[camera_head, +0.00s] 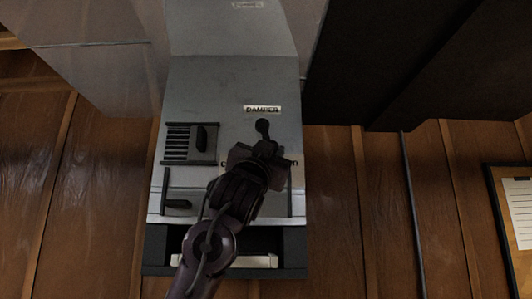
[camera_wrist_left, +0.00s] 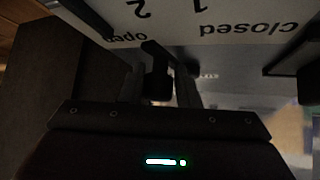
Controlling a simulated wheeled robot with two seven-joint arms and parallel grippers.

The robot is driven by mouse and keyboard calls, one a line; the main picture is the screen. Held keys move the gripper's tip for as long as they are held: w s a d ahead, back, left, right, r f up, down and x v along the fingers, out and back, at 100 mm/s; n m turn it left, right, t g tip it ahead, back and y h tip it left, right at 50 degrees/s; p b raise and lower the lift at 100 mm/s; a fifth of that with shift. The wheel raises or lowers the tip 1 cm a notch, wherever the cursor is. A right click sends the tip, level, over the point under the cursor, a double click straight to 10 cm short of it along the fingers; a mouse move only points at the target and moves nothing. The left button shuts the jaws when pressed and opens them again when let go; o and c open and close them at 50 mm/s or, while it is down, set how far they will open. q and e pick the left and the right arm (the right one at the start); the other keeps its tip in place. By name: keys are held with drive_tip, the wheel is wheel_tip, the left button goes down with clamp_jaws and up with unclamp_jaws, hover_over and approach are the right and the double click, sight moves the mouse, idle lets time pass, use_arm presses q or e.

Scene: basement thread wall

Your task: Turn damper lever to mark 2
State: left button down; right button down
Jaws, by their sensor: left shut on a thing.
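The damper lever (camera_head: 263,127) is a dark lever with a round knob, just under the "DAMPER" label (camera_head: 262,109) on the grey unit's front. My left gripper (camera_head: 262,153) reaches up from below and is shut on the lever, hiding much of it and the scale in the head view. In the left wrist view the dark lever (camera_wrist_left: 158,60) stands between the two fingers (camera_wrist_left: 160,90). The white scale plate (camera_wrist_left: 225,22) shows upside down, with "closed" and 1 to the right, 2 and "open" to the left. The lever's upper end lies nearest 2 and "open"; its exact reading is unclear.
A slatted vent with a dark handle (camera_head: 201,138) is left of the lever, and another dark handle (camera_head: 177,204) is below it. A dark box (camera_head: 345,60) hangs upper right. A framed paper sheet (camera_head: 519,210) is on the wooden wall at right.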

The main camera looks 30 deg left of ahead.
use_arm(q)
drive_tip(key=shift+s+a+r, duration=0.15)
drive_tip(key=shift+s+r, duration=0.2)
drive_tip(key=shift+r, duration=0.2)
drive_tip(key=c, duration=1.4)
unclamp_jaws()
drive_tip(key=shift+w, duration=0.15)
drive_tip(key=shift+o, duration=1.3)
drive_tip(key=shift+w+d+f, duration=0.15)
drive_tip(key=shift+w+d, duration=0.05)
drive_tip(key=shift+w, duration=0.1)
drive_tip(key=shift+w+f, duration=0.15)
drive_tip(key=a+b+v, duration=0.1)
drive_tip(key=b+v, duration=0.4)
drive_tip(key=v, duration=0.3)
drive_tip(key=shift+d, duration=0.4)
